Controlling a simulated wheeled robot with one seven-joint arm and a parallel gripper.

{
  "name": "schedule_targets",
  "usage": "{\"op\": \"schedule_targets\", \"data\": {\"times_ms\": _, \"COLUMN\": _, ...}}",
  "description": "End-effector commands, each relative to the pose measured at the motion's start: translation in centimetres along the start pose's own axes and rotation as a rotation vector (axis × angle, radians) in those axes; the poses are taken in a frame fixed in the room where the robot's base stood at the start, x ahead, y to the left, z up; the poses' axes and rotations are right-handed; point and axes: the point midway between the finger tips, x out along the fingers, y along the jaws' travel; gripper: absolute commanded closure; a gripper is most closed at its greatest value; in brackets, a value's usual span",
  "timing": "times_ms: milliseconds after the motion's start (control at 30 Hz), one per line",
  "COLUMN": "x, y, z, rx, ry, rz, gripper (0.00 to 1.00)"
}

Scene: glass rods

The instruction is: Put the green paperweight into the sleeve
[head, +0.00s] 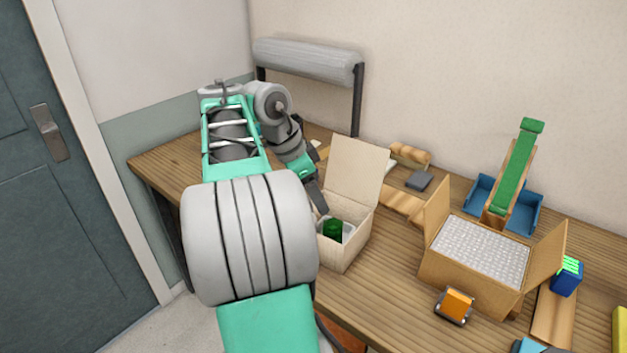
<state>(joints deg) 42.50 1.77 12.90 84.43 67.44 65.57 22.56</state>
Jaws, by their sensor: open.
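The green paperweight (333,229) is inside a small beige box (341,257) whose lid stands open. A pale grey-white piece (348,231) shows beside the paperweight in the box; it may be the sleeve, but I cannot tell, nor whether the paperweight sits in it. My gripper (322,209) points down at the left rim of this box, just above and left of the paperweight. Its jaws are open, and their tips are small and partly unclear. My arm hides the table to the left of the box.
A larger open cardboard box (462,276) with white bubbled lining stands to the right. Beyond it are a blue tray (525,214) and a green-topped tape stand (516,168). A bubble-wrap roll (307,60) hangs behind.

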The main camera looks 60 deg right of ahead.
Motion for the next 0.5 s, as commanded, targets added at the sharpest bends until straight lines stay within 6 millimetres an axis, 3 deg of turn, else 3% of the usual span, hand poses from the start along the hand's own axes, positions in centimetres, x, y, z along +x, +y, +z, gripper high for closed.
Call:
{"op": "schedule_targets", "data": {"times_ms": 167, "x": -1.3, "y": 0.0, "z": 0.0, "rx": -0.001, "ry": 0.0, "rz": 0.001, "gripper": 0.39}}
{"op": "schedule_targets", "data": {"times_ms": 267, "x": -1.7, "y": -0.2, "z": 1.6, "rx": -0.103, "ry": 0.001, "rz": -0.026, "gripper": 0.39}}
{"op": "schedule_targets", "data": {"times_ms": 367, "x": -3.0, "y": -0.5, "z": 7.4, "rx": -0.461, "ry": 0.004, "rz": -0.123, "gripper": 0.39}}
{"op": "schedule_targets", "data": {"times_ms": 433, "x": -3.9, "y": 0.5, "z": 14.4, "rx": -0.847, "ry": 0.004, "rz": -0.236, "gripper": 0.39}}
{"op": "schedule_targets", "data": {"times_ms": 500, "x": -4.3, "y": 3.4, "z": 21.9, "rx": -1.239, "ry": -0.002, "rz": -0.358, "gripper": 0.39}}
